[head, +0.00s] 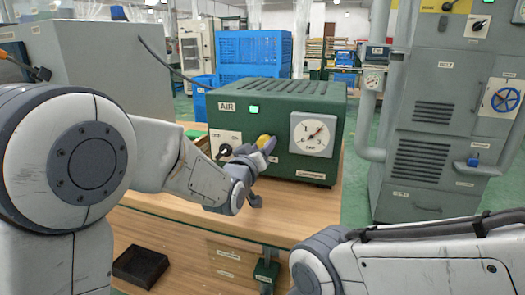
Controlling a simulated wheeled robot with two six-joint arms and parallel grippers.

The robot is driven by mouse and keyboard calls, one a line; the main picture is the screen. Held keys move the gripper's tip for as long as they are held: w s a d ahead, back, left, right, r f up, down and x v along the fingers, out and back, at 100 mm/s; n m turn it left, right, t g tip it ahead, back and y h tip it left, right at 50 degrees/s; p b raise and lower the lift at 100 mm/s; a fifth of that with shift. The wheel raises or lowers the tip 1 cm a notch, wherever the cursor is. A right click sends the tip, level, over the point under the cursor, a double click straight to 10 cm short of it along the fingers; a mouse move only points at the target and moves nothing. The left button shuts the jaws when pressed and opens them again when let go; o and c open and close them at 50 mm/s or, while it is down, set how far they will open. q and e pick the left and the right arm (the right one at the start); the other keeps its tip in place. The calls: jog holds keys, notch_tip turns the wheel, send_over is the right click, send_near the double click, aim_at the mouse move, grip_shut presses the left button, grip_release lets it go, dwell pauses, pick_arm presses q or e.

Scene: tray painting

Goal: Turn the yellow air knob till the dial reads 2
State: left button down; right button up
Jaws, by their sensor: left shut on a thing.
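The yellow air knob (265,141) is on the front of the green air box (305,168), right of a black knob (224,151). My left gripper (262,149) reaches in from the left and is shut on the yellow knob, partly hiding it. The white square dial (312,134) is on the box front, right of the knob. A green light (254,109) is lit above the knob. My right gripper is out of view; only the right arm shows at lower right.
The box stands on a wooden bench (170,205). Blue crates (250,50) are stacked behind it. A grey cabinet (440,130) with a blue handwheel stands at the right. A black tray (140,266) lies low at the left. The bench front edge is clear.

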pick_arm(q)
jog(key=shift+n, duration=0.4)
jog(key=shift+c, duration=1.5)
grip_release()
jog(key=shift+s, duration=0.1)
jog(key=v, duration=1)
jog(key=shift+s+a, duration=0.15)
jog(key=shift+s, duration=0.05)
